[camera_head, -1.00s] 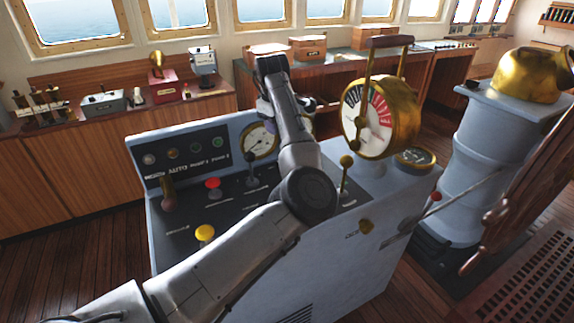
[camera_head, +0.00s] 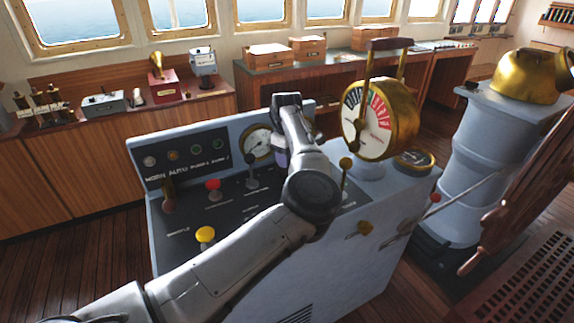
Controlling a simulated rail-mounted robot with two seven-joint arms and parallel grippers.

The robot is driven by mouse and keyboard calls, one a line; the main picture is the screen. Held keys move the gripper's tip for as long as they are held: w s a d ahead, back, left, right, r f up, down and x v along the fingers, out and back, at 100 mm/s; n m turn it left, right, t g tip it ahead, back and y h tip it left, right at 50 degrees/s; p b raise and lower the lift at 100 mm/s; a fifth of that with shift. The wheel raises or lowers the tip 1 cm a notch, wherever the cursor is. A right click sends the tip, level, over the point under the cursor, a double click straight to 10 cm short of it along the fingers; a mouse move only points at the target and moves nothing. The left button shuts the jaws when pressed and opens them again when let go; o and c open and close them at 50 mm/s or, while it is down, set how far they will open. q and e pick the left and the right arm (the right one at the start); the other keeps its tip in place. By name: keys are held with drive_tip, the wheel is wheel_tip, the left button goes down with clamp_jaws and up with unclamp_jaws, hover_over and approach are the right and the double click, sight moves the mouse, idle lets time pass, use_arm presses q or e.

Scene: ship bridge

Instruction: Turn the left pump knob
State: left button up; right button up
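The blue-grey console's upright panel has a row of small round fittings above labels that seem to read HORN, AUTO, PUMP 1 and PUMP 2. The left pump knob (camera_head: 196,150) appears to be the greenish fitting above PUMP 1; the right one (camera_head: 218,145) is beside it. I cannot tell whether they are knobs or lamps, or how they are turned. My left arm reaches across the console. My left gripper (camera_head: 281,156) hangs right of the pump fittings, near the round gauge (camera_head: 258,141), apart from them. Its fingers are mostly hidden by my forearm. My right gripper is out of view.
Levers with a red knob (camera_head: 213,184), a yellow knob (camera_head: 205,234) and a black knob (camera_head: 251,159) stand on the console's sloped top. A brass engine telegraph (camera_head: 401,120) rises right of my arm.

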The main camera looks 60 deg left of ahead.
sight(284, 170)
use_arm(q)
drive_tip(key=shift+f, duration=1.7)
drive_tip(key=shift+c, duration=0.3)
clamp_jaws()
